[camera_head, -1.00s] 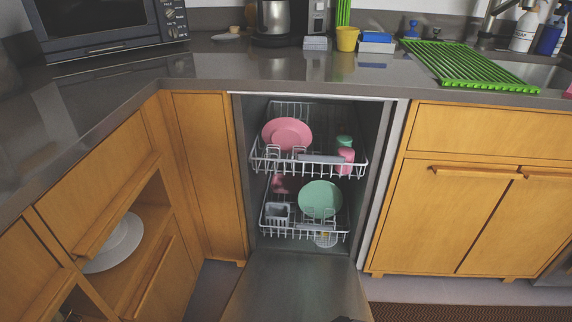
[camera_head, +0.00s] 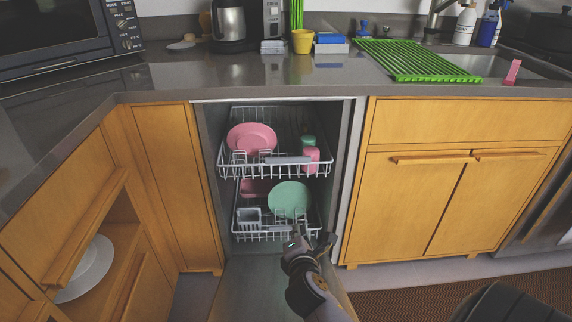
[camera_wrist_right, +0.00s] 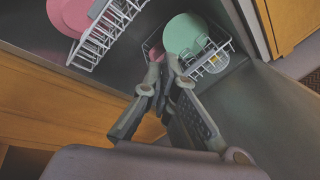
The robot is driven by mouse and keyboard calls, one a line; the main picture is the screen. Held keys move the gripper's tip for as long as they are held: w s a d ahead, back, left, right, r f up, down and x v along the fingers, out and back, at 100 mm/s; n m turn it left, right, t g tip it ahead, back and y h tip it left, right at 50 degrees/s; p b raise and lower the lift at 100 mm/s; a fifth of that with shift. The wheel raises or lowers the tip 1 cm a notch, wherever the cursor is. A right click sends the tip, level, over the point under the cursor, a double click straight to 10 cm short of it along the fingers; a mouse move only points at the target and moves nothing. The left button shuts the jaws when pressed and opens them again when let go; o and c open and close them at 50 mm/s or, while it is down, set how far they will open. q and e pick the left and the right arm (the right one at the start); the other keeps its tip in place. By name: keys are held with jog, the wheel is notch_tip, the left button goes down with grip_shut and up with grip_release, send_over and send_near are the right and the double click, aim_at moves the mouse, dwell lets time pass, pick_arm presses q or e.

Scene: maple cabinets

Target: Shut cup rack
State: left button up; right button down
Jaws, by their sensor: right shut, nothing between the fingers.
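The dishwasher stands open with its door (camera_head: 240,290) folded down. The upper rack (camera_head: 262,170), which looks like the cup rack, sits a little out past the tub opening. It holds a pink plate (camera_head: 251,138), a pink cup (camera_head: 311,159) and a green cup. The lower rack (camera_head: 262,236) holds a green plate (camera_head: 290,199) and a grey basket and sits farther back. My right gripper (camera_head: 313,240) is shut and empty above the door, in front of the lower rack and below the upper one. In the right wrist view its fingertips (camera_wrist_right: 164,66) are together, apart from the upper rack (camera_wrist_right: 100,40). My left gripper is out of view.
Maple cabinets flank the dishwasher, with a drawer and double doors (camera_head: 430,200) at the right. An open corner cabinet at the left holds white plates (camera_head: 88,268). The grey counter (camera_head: 220,75) overhangs the tub. A brown mat (camera_head: 420,300) lies at the lower right.

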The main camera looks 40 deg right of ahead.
jog(key=w+d+r+n+t+h, duration=0.25)
jog(key=w+r+n, duration=0.35)
jog(key=n, duration=0.5)
jog(key=n+b, duration=0.1)
jog(key=b, duration=0.1)
send_near(286, 159)
jog(key=d, duration=0.1)
jog(key=shift+t+y, duration=0.25)
jog(key=shift+t, duration=0.1)
jog(key=x, duration=0.4)
jog(key=b+x, duration=0.1)
jog(key=x, duration=0.1)
jog(key=shift+w+a+f, duration=0.1)
jog(key=shift+f, duration=0.2)
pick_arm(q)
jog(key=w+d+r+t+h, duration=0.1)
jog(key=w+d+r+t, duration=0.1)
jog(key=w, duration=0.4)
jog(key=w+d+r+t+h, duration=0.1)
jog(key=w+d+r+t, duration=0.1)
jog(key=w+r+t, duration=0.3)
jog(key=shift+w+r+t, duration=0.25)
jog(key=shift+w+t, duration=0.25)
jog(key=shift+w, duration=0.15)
pick_arm(e)
jog(key=shift+w, duration=0.25)
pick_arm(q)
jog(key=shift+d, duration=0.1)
